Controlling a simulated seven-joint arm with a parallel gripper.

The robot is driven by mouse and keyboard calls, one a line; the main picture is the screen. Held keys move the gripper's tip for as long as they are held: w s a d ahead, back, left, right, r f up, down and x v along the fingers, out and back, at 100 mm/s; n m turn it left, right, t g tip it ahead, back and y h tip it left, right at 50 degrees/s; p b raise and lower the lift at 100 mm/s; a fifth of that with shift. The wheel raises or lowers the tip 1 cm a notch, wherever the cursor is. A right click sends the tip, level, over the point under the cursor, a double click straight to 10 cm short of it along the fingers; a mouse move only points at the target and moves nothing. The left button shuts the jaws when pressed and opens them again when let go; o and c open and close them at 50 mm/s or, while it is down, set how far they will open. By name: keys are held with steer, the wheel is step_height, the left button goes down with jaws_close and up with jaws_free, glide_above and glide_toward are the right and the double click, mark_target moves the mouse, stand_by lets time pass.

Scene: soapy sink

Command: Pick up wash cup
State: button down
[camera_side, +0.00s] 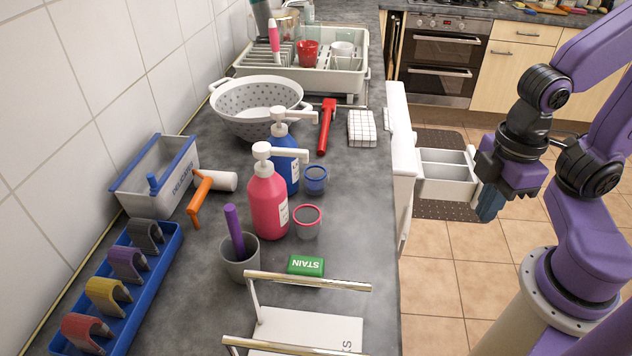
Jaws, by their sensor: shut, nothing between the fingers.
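Several small cups stand on the dark grey counter (345,200), and I cannot tell which one is the wash cup. A blue cup (315,180) stands beside the blue pump bottle (288,170). A white cup with a red rim (307,222) stands right of the pink pump bottle (267,200). A grey cup (240,262) in front of them holds a purple-handled tool (234,232). My gripper (489,205) is shut and empty, pointing down over the floor, right of the counter and well apart from the cups.
A green block marked STAIN (306,265) lies before the cups, near a white stand with metal rails (308,281). A colander (262,120), red-handled tool (326,128) and dish rack (335,80) are behind. An open drawer (445,185) is beside my gripper.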

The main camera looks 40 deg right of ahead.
stand_by(0.4)
steer(key=shift+c, duration=1.7)
jaws_free()
